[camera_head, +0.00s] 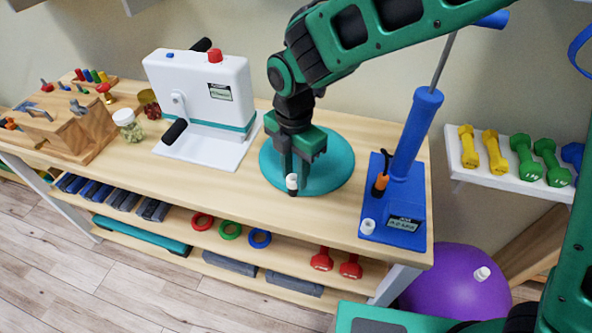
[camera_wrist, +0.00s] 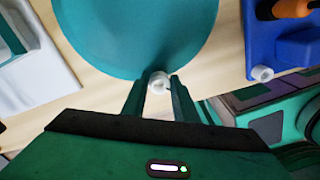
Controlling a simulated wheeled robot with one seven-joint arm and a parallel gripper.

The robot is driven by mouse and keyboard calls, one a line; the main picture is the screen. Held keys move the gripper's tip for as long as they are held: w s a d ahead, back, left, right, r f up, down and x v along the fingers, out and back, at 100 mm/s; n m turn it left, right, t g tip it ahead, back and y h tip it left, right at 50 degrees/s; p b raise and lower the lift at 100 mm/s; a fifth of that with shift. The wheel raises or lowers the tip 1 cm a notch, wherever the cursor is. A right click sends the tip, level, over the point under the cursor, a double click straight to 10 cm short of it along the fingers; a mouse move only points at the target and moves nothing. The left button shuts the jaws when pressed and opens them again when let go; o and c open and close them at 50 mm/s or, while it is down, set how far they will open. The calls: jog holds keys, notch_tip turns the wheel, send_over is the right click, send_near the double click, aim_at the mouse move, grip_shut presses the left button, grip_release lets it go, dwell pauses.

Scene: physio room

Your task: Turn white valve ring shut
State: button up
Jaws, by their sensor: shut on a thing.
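A small white valve ring (camera_head: 291,181) sits at the near-left rim of a round teal cushion (camera_head: 328,168) on the wooden bench. My gripper (camera_head: 292,184) points down at it, with its fingers shut on the ring. In the wrist view the white ring (camera_wrist: 157,80) shows between my two fingertips (camera_wrist: 158,88), against the edge of the teal cushion (camera_wrist: 135,30). The fingers hide part of the ring, and I cannot tell how far it is turned.
A blue pump (camera_head: 408,150) with another white ring (camera_head: 367,226) on its base stands right of the cushion. A white machine (camera_head: 205,95) stands to the left. A purple ball (camera_head: 455,290) with a white plug (camera_head: 482,273) lies below the bench's right end. Bare bench (camera_head: 270,220) lies in front.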

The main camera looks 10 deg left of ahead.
aim_at(295, 181)
dwell(0.3)
jog(key=o, duration=1)
jog(key=shift+r, duration=0.1)
notch_tip(295, 181, up, 11)
jog(key=shift+w+f, duration=0.1)
jog(key=shift+f, duration=0.05)
